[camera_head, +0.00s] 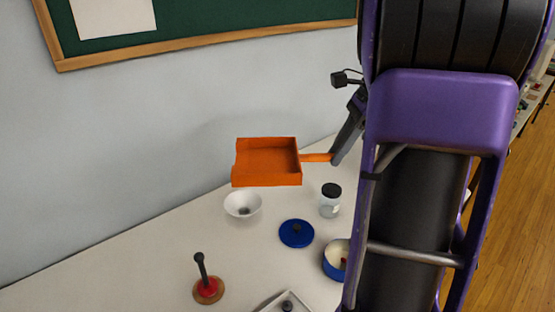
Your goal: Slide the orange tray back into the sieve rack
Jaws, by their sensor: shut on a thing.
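The orange tray (268,163) is an open, square, shallow box with a handle (316,158) sticking out to the right. It is held up above the white table, level or nearly so. My gripper (336,158) is shut on the tray's handle, at the right of the tray. Most of my gripper is hidden behind my purple and black arm, which fills the right side of the view. I cannot see the sieve rack; my arm covers much of the table there.
A wall stands behind.

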